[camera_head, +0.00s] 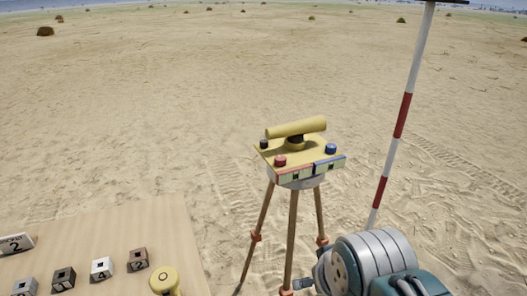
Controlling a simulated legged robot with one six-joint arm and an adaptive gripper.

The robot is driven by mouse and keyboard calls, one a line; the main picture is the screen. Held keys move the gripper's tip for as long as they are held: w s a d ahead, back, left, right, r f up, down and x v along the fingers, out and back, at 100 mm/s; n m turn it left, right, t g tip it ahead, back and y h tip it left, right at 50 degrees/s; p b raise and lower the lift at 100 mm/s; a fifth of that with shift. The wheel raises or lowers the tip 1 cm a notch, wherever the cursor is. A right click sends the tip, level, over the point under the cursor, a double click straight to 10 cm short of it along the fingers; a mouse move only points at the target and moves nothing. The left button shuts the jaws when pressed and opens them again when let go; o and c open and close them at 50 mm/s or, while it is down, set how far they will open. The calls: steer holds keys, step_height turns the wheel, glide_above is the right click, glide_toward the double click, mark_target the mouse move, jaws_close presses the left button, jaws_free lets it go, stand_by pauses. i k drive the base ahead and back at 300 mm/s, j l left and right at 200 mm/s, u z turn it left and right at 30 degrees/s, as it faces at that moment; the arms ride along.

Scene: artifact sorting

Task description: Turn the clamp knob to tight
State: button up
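A yellow surveying instrument (297,128) with a tube-shaped scope stands on a tripod (292,225) in the sand, right of the picture's middle. Its flat top plate carries a red knob (280,160), a blue knob (331,149) and a small black knob (264,144). I see no readable label marking one as the clamp knob, and I cannot tell how far any knob is turned. My arm shows at the bottom right, in front of and below the instrument. The fingertips of my gripper do not show, and nothing of mine touches the knobs.
A wooden table (120,225) at the bottom left holds several small numbered blocks, a white numbered piece (16,243) and a yellow round-topped object (164,281). A red-and-white pole (397,125) stands right of the tripod. Open sand lies behind.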

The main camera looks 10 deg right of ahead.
mark_target(264, 143)
steer(key=k+j+z, duration=0.1)
steer(key=i+l, duration=0.3)
steer(key=i, duration=0.15)
steer(key=i+l, duration=0.3)
steer(key=i, duration=0.15)
